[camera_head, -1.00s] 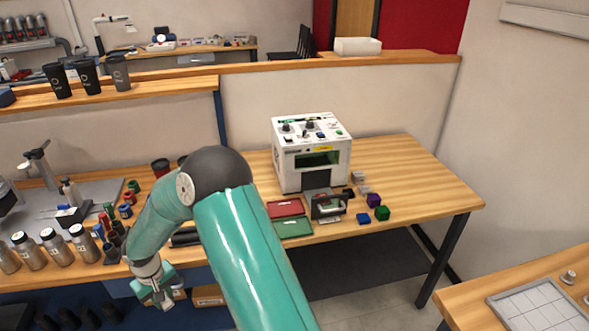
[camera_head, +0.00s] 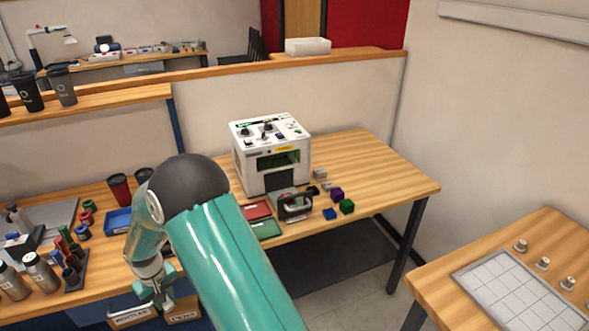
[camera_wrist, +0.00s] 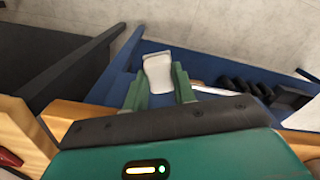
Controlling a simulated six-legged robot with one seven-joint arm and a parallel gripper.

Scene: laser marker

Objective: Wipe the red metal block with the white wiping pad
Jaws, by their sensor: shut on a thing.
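My gripper (camera_wrist: 160,88) is shut on the white wiping pad (camera_wrist: 158,72), which sticks out between the two green fingers in the wrist view. In the head view my gripper (camera_head: 158,294) hangs low at the left, in front of the workbench edge, and the pad cannot be made out there. I cannot pick out the red metal block for certain. A purple block (camera_head: 337,195), a green block (camera_head: 347,207) and a blue block (camera_head: 329,214) sit on the bench, right of the laser marker, apart from my gripper.
The white laser marker (camera_head: 271,150) stands on the bench (camera_head: 385,170), with a red tray (camera_head: 257,210) and a green tray (camera_head: 266,229) before it. Bottles and small cylinders crowd the left. Another table with a gridded plate (camera_head: 520,295) is at the right. Bare bench lies right of the blocks.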

